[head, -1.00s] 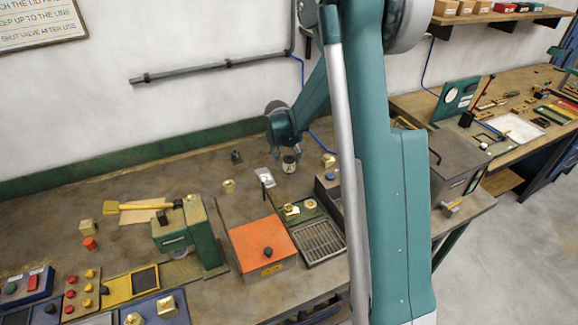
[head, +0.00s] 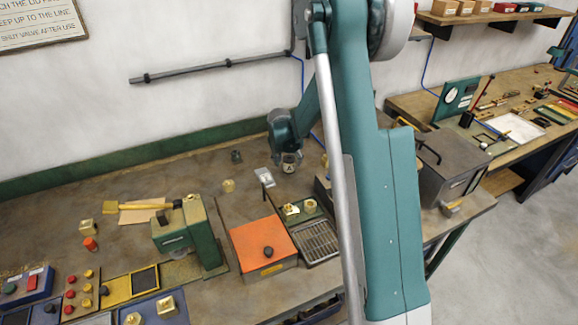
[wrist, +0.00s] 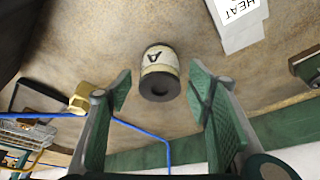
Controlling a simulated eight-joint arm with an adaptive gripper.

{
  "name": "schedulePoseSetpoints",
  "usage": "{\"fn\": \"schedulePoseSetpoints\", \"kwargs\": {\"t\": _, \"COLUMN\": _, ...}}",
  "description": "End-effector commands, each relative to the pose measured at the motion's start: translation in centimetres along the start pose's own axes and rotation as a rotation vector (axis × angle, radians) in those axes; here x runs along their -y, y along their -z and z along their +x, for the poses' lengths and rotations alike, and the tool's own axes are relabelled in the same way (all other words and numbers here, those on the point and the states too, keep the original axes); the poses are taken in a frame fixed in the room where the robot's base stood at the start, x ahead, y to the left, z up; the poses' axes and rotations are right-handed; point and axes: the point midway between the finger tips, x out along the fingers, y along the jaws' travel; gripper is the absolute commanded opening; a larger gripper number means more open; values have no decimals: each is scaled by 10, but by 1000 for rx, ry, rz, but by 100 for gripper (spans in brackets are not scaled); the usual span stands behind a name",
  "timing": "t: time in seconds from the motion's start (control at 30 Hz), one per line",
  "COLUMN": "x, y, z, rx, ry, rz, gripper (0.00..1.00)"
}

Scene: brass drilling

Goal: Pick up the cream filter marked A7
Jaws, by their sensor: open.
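The cream filter (wrist: 161,62) is a short cylinder with a dark end, standing on the bench. A black letter A shows on its side; I cannot make out a 7. In the wrist view it sits centred between the two green finger pads of my open, empty gripper (wrist: 161,92), with a gap on each side and just beyond the fingertips. In the head view the filter (head: 288,168) shows directly below my gripper (head: 286,155), which partly hides its top. I cannot tell whether a finger touches it.
A pale block marked HEAT (wrist: 240,20) lies near the filter. A brass piece (wrist: 92,97) is on the other side. An orange-topped box (head: 262,240), a green machine (head: 190,235) and a brass nut (head: 228,186) stand on the bench. A large grey box (head: 455,165) is to the right.

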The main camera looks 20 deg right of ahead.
Motion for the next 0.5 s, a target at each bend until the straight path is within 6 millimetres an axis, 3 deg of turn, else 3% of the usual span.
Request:
{"fn": "schedulePoseSetpoints", "kwargs": {"t": 0.2, "x": 0, "y": 0, "z": 14, "rx": 0, "ry": 0, "rz": 0, "gripper": 50}}
{"fn": "schedulePoseSetpoints", "kwargs": {"t": 0.5, "x": 0, "y": 0, "z": 15, "rx": 0, "ry": 0, "rz": 0, "gripper": 50}}
